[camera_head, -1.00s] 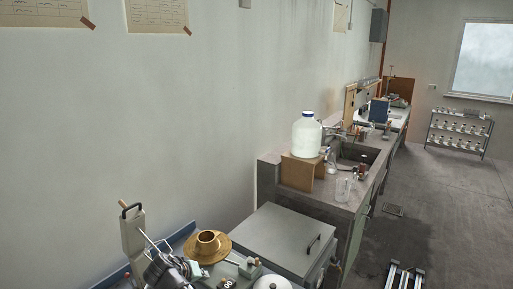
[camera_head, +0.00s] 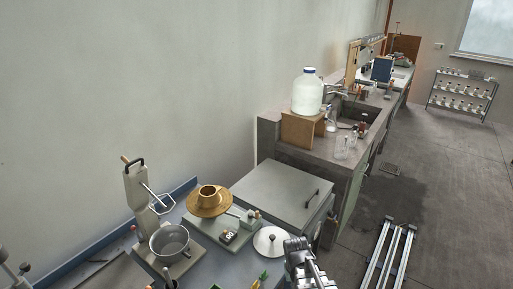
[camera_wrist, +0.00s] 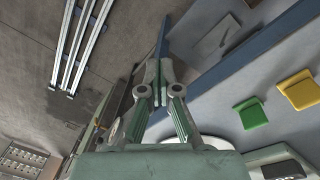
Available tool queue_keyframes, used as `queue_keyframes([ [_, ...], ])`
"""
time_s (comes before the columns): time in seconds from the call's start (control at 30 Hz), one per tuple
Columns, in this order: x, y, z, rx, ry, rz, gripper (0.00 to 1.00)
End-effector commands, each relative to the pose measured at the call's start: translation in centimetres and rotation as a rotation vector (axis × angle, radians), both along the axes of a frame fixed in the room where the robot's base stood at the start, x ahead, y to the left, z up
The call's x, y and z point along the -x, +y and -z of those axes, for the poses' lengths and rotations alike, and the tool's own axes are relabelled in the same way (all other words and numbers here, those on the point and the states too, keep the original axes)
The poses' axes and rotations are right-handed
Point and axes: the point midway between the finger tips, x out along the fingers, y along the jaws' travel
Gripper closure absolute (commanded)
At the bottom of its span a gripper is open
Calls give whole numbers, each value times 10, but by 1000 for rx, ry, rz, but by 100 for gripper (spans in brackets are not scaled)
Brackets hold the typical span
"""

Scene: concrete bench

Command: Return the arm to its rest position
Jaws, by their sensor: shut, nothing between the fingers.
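My gripper (camera_head: 300,252) shows at the bottom of the head view, just right of the round white lid (camera_head: 271,241), near the bench's right edge. How far above the bench it is, I cannot tell. In the wrist view my gripper (camera_wrist: 157,97) has its two fingers together with nothing between them. Part of a white round thing (camera_wrist: 205,142) shows behind the fingers there. Most of my arm is outside the head view.
On the bench stand a metal pot (camera_head: 171,240) on a pale upright device (camera_head: 139,192), a brass dish (camera_head: 209,201) and a grey box with a handle (camera_head: 283,195). Green (camera_wrist: 251,113) and yellow (camera_wrist: 299,90) pieces lie at right in the wrist view.

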Motion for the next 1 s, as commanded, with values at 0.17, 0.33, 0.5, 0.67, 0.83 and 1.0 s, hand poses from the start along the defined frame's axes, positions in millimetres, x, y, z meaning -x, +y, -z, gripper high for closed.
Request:
queue_keyframes([
  [0.17,28,-28,15,-72,35,57,100],
  [0.33,52,-31,52,-89,89,68,100],
  [0.5,83,-30,96,-85,163,70,100],
  [0.67,126,-30,147,-82,255,75,100],
  [0.83,186,-30,207,-77,377,79,100],
  [1.0,249,-30,257,-73,496,85,100],
])
